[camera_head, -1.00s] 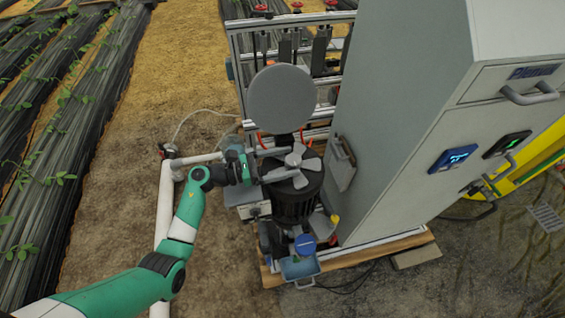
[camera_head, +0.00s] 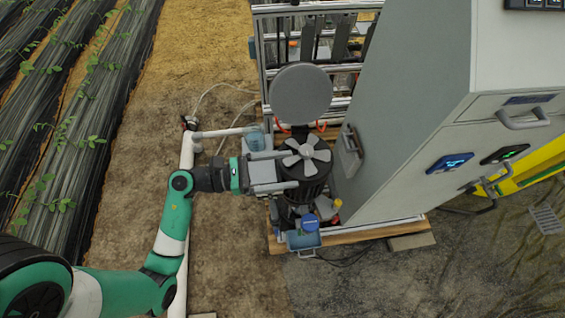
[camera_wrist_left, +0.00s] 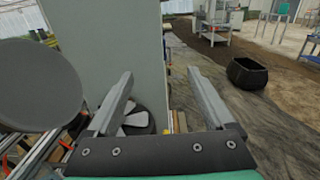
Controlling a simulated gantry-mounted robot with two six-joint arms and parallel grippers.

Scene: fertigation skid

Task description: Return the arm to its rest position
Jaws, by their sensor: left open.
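My left arm comes in from the lower left of the head view. Its gripper (camera_head: 280,172) is beside the black motor, its front end overlapping the grey fan (camera_head: 306,155) on top of the motor in the picture. I cannot tell whether it touches anything. In the left wrist view the two grey fingers of this gripper (camera_wrist_left: 160,80) stand wide apart with nothing between them. Part of the fan (camera_wrist_left: 137,118) shows behind the left finger. My right gripper is in neither view.
A grey round disc (camera_head: 301,93) stands behind the motor. A tall grey cabinet (camera_head: 410,120) is close on the right. A white pipe (camera_head: 186,150) runs beside my arm. Bare soil lies left of the skid. A black tub (camera_wrist_left: 248,76) stands on the ground in the wrist view.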

